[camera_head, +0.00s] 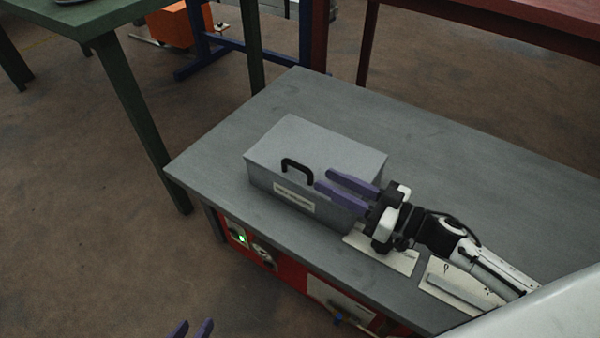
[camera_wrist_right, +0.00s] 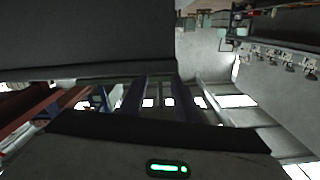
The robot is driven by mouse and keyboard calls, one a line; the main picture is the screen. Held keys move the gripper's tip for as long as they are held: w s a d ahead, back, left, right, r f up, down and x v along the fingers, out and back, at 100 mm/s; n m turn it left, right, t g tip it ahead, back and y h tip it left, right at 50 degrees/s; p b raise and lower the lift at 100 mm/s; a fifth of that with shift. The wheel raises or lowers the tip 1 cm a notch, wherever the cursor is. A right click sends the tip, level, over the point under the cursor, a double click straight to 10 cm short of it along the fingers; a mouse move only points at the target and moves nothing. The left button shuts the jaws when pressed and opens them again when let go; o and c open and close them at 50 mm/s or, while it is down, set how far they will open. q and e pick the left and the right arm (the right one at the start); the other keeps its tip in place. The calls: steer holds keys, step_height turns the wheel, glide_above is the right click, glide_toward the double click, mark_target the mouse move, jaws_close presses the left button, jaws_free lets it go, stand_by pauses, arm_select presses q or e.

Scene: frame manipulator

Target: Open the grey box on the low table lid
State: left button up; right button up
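The grey box (camera_head: 315,145) stands on the low grey table with its lid flat and shut. A black handle (camera_head: 297,166) sits at the front edge of the lid, above a pale label (camera_head: 294,199) on the front face. My right gripper (camera_head: 323,179) is open and empty, its purple fingers close to the box's front right and pointing toward the handle. The fingers hide part of the front face; I cannot tell whether they touch it. The right wrist view shows the fingers apart (camera_wrist_right: 168,95). My left gripper (camera_head: 193,329) is open and empty, only its fingertips showing at the bottom edge.
The low grey table (camera_head: 450,165) has free room behind and right of the box. Pale flat plates (camera_head: 400,262) lie by its front edge, under my right arm. A green table (camera_head: 70,8) stands at the back left and a red table (camera_head: 540,15) at the back right.

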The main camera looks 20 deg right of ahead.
mark_target(308, 171)
steer(key=b+x, duration=0.1)
steer(key=x, duration=0.7)
steer(key=shift+w+a+b, duration=0.25)
steer(key=shift+w+b, duration=0.05)
jaws_close()
